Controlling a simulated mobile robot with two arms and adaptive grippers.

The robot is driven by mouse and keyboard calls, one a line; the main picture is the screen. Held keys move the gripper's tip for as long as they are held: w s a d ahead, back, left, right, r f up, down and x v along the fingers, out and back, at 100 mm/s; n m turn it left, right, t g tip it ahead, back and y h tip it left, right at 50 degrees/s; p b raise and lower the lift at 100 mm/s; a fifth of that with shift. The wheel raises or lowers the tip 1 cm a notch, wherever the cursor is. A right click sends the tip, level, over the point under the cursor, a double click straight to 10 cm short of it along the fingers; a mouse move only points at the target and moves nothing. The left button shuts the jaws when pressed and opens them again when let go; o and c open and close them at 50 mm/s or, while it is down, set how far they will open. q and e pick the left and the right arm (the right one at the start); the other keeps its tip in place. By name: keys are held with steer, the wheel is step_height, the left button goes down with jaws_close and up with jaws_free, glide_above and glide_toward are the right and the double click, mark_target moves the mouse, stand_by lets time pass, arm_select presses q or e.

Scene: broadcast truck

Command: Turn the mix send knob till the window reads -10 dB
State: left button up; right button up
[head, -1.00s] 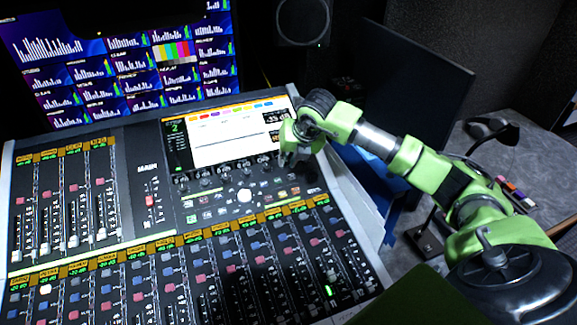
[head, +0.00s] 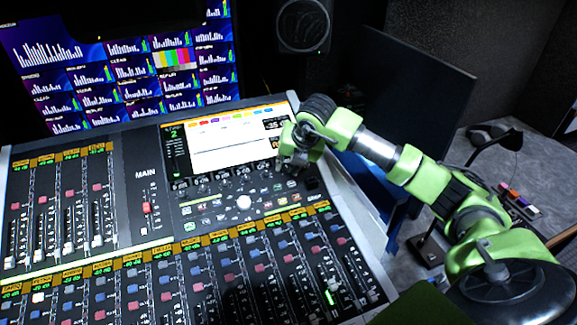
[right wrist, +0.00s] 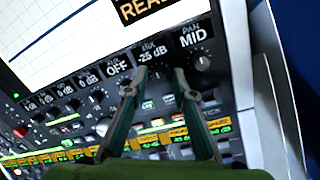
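The mix send window (right wrist: 153,52) shows at the top middle of the right wrist view and appears to read -25 dB. The mix send knob (right wrist: 158,74) is just below it, small and dark, between my fingertips. My right gripper (right wrist: 158,76) has its two fingers apart, one on each side of the knob, with a visible gap; I cannot tell if they touch it. In the head view my right gripper (head: 294,160) is over the right end of the knob row and hides the knob. My left gripper is not in view.
The pan knob (right wrist: 203,63), below its MID window (right wrist: 194,36), is close to the right finger. An OFF window (right wrist: 117,68) is to the left. The console screen (head: 232,148) rises behind the knobs. Fader strips (head: 130,290) fill the front.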

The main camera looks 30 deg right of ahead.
steer(key=v, duration=1.2)
stand_by(0.6)
